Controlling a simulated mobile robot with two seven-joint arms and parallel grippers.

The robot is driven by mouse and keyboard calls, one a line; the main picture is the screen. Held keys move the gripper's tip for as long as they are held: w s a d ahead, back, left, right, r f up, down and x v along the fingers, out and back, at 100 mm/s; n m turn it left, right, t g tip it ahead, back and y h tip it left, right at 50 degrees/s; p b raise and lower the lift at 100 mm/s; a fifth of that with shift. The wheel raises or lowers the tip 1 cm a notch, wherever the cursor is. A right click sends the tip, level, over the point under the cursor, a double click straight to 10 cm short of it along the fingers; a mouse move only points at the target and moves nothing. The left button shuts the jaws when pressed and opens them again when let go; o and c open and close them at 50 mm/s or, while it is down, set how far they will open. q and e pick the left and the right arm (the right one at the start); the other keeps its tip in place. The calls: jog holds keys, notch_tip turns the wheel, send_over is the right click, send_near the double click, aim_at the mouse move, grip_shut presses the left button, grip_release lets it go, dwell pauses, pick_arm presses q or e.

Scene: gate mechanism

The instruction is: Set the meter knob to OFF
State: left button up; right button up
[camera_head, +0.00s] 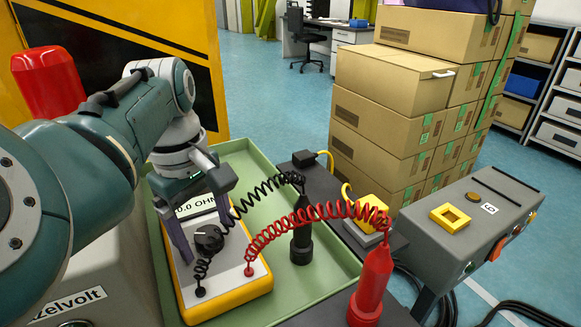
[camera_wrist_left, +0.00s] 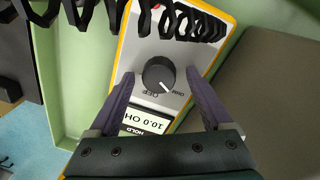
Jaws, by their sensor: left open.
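The meter (camera_head: 228,290) is a yellow-edged box with a light grey face, lying in a green tray. Its black round knob (camera_head: 208,239) sits mid-face; it also shows in the left wrist view (camera_wrist_left: 159,74). The knob's white pointer mark aims to the lower right there, nearer the OHM label than the OFF label (camera_wrist_left: 151,94). The display (camera_wrist_left: 145,120) reads about 10.0 OHM. My left gripper (camera_head: 207,243) is open, its two purple fingers reaching down on either side of the knob; it also shows in the left wrist view (camera_wrist_left: 160,82). Finger contact cannot be told.
Coiled black and red leads run from the meter to a black probe (camera_head: 302,235) and a red probe (camera_head: 372,285). The green tray (camera_head: 262,160) has free floor around the meter. A grey box with a yellow frame (camera_head: 450,216) stands right. Cardboard boxes (camera_head: 400,80) are stacked behind.

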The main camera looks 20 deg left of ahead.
pick_arm(q)
grip_shut()
dwell(0.8)
